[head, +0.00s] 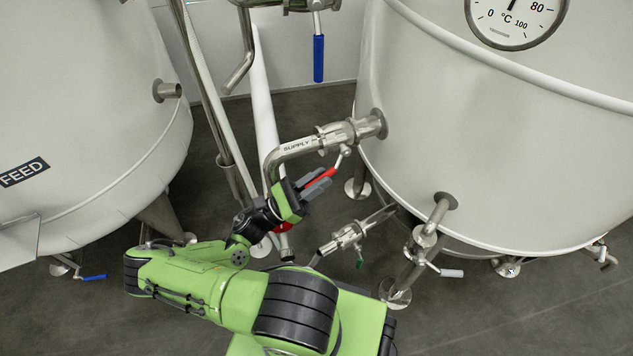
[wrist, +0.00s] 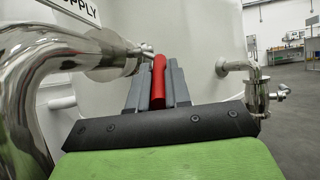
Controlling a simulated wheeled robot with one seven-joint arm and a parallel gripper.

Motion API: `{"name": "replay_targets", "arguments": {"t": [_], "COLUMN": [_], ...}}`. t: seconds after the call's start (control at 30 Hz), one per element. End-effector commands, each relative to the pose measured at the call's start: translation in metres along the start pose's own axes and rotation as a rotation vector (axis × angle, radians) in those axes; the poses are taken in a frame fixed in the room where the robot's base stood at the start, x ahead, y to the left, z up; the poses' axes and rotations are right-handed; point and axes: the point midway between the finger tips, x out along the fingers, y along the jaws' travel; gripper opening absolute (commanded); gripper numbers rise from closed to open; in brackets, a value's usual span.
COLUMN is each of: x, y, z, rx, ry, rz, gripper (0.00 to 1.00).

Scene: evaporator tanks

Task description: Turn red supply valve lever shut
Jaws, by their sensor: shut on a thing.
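The red supply valve lever (head: 321,176) hangs below the steel valve on the pipe marked SUPPLY (head: 297,147), at the right tank's side. It slants down and to the left from the valve stem. My gripper (head: 317,184) is shut on the lever, with its grey fingers on both sides of it. In the wrist view the red lever (wrist: 158,82) lies lengthwise between the fingers, its far end near the valve stem. The lever's near end is hidden by the gripper's body in the wrist view.
The right tank (head: 480,130) with a dial stands close behind the valve. A lower valve with a green handle (head: 359,264) and a white-handled valve (head: 451,273) are below. A blue lever (head: 319,58) hangs above. The FEED tank (head: 90,120) is at left.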

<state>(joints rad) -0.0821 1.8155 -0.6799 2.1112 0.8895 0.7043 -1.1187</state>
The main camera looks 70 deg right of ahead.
Motion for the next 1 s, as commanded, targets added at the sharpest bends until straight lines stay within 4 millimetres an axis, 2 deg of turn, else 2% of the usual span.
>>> {"name": "replay_targets", "arguments": {"t": [0.43,0.47,0.6,1.0], "x": [-0.0003,-0.0003,-0.0002,-0.0008], "y": [0.0002,0.0002,0.0001,0.0001], "z": [-0.0022,-0.0022,-0.002,-0.0015], "rx": [-0.003,-0.003,-0.002,-0.002], "ry": [-0.007,-0.007,-0.008,-0.009], "rz": [0.001,0.001,0.001,0.001], "gripper": [0.0,0.21,0.42,0.43]}}
